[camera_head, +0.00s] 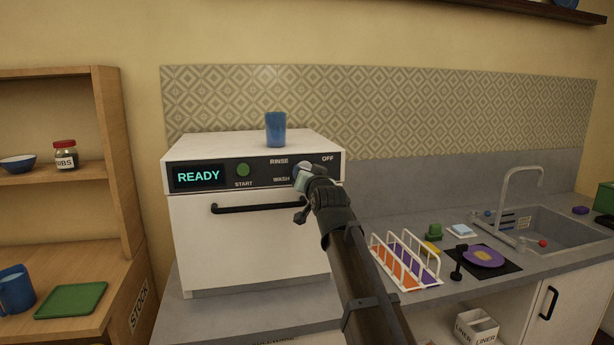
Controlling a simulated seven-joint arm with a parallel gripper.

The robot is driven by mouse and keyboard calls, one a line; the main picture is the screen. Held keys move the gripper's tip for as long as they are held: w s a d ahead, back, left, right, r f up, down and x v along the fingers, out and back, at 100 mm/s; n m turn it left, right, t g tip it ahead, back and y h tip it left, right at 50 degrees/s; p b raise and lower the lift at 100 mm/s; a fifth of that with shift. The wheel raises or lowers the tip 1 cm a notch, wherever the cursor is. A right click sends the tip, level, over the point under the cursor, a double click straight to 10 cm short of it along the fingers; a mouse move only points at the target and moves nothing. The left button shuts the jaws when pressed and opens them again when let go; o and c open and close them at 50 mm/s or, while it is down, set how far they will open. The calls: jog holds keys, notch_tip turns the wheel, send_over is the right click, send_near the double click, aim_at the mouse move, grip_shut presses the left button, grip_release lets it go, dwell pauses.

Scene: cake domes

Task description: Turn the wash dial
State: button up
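The white dishwasher (247,243) stands on the counter, with a dark control panel along its upper front. Its display (199,177) reads READY. The green start button (243,169) is right of the display. The labels RINSE, WASH and OFF show on the right of the panel. The wash dial is at most partly visible among these labels, largely hidden by my gripper (302,178). My gripper is at the panel, right by the dial's place. I cannot tell whether it touches or holds the dial, or how far its fingers are apart.
A blue cup (276,129) stands on top of the dishwasher. The dishwasher's door handle (262,203) sticks out below the panel. A rack (406,262) with orange and purple pieces stands on the counter to the right, before the sink (545,229). Wooden shelves (117,165) stand at left.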

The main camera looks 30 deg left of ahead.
jog(key=o, duration=1.1)
jog(key=shift+c, duration=0.2)
jog(key=v, duration=1.4)
jog(key=shift+a, duration=0.1)
